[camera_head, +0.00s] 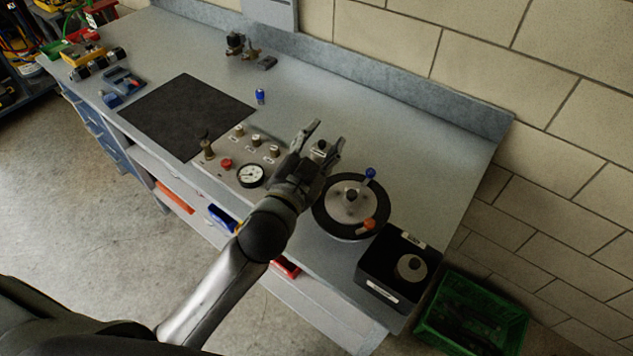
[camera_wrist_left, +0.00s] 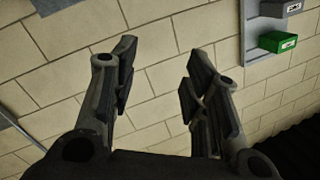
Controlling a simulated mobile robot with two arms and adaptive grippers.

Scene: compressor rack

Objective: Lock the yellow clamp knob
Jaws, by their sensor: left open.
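My left gripper (camera_head: 321,140) is open above the bench, near the right end of a grey panel (camera_head: 213,170). The panel carries several pale-topped knobs, one of them here (camera_head: 256,141), a red button (camera_head: 225,164) and a round gauge (camera_head: 251,175). I cannot tell whether any of these knobs is the yellow clamp knob. The gripper and forearm hide the panel's right part. In the left wrist view the open gripper (camera_wrist_left: 157,85) has nothing between its fingers and faces the brick wall. My right gripper is not in view.
Right of the gripper stands a round black-rimmed disc (camera_head: 325,210) with blue (camera_head: 370,173) and orange (camera_head: 369,224) knobs. A black box (camera_head: 372,262) with a dial stands at the bench's right end. A dark mat (camera_head: 185,115) lies left. The back right bench is clear.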

